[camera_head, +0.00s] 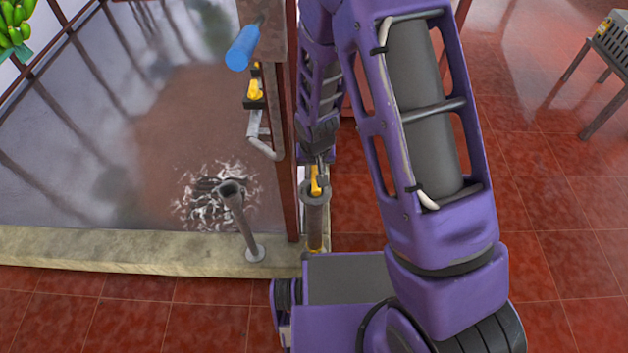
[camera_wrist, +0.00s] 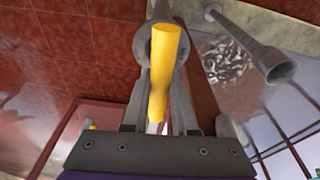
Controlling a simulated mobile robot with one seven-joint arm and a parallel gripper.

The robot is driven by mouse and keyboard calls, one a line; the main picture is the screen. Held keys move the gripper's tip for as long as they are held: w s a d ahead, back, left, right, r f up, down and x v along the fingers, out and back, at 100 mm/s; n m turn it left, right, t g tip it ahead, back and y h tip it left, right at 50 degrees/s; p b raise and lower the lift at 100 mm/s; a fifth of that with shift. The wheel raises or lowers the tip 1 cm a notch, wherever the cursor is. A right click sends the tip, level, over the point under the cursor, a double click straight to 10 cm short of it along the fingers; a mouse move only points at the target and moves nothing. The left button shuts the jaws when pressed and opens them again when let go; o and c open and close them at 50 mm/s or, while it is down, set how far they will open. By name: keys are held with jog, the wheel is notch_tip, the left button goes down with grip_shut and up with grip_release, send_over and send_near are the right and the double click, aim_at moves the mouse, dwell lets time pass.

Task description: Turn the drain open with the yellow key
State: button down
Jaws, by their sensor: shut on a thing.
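The yellow key (camera_head: 316,181) stands roughly upright at the top of a grey upright tube (camera_head: 315,225), just right of the red post. My gripper (camera_head: 320,158) is directly above that tube, mostly hidden by my arm. In the wrist view the yellow key (camera_wrist: 164,62) lies between the two grey fingers, and my gripper (camera_wrist: 160,95) is shut on it. The key's far end overlaps the round collar of the tube (camera_wrist: 143,42). How deep it sits inside is hidden. I cannot tell whether the drain is open.
A grey flared pipe (camera_head: 237,212) stands on the stone kerb (camera_head: 130,250), beside white-streaked water (camera_head: 200,195) in the basin. A blue cylinder (camera_head: 243,48) and a yellow-and-black fitting (camera_head: 255,92) are on the red post. A metal stand (camera_head: 608,50) is far right. Tiled floor lies clear between.

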jog(key=shift+m, duration=1.1)
jog(key=shift+m+h, duration=0.3)
jog(key=shift+m, duration=0.6)
jog(key=shift+c, duration=1.2)
grip_release()
